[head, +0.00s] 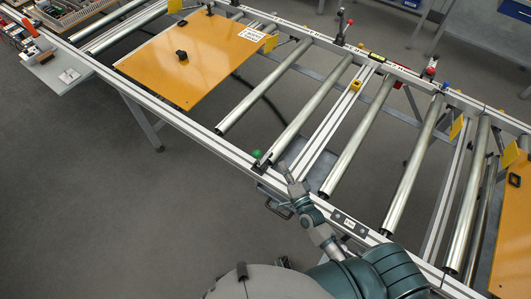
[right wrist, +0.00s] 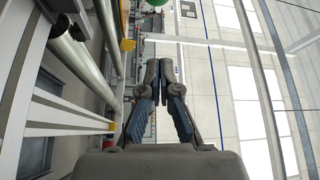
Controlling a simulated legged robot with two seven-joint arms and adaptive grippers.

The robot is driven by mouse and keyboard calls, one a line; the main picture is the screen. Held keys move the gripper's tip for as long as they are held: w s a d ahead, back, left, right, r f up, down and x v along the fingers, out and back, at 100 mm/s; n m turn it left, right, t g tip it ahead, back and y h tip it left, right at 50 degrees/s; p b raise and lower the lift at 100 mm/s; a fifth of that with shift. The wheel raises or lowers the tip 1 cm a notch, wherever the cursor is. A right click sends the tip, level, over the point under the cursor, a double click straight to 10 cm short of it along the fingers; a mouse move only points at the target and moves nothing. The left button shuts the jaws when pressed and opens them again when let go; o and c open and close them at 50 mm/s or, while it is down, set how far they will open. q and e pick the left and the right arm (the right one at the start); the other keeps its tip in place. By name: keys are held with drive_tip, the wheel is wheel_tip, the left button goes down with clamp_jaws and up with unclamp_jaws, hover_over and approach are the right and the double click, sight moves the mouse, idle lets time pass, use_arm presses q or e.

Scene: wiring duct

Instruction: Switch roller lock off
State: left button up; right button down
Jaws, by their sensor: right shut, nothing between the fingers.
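A roller conveyor frame (head: 317,137) with several metal rollers runs diagonally across the head view. A green ball knob (head: 256,154) sits on its near rail; it also shows at the top of the right wrist view (right wrist: 188,8). I cannot tell which part is the roller lock. My right gripper (head: 284,168) is by the near rail, a little right of and below the green knob and apart from it. In the right wrist view my right gripper (right wrist: 166,64) has its fingertips together and holds nothing. My left gripper is not in view.
An orange board (head: 190,62) with a black knob (head: 181,55) lies on the left rollers. A black handle (head: 278,209) hangs below the near rail. A yellow block (head: 355,85) and a red-topped lever (head: 431,70) are farther back. Grey floor in front is clear.

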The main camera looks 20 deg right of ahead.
drive_tip(key=w, duration=1)
drive_tip(key=a, duration=0.1)
drive_tip(key=s+a, duration=0.1)
drive_tip(key=a, duration=0.1)
drive_tip(key=s+a+p, duration=0.1)
drive_tip(key=shift+a+r, duration=0.1)
drive_tip(key=shift+a, duration=0.25)
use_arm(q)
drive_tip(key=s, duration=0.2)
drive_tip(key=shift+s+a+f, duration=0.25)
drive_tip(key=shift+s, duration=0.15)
use_arm(e)
drive_tip(key=shift+d, duration=0.15)
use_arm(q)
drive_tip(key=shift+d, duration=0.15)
use_arm(e)
drive_tip(key=shift+d, duration=0.1)
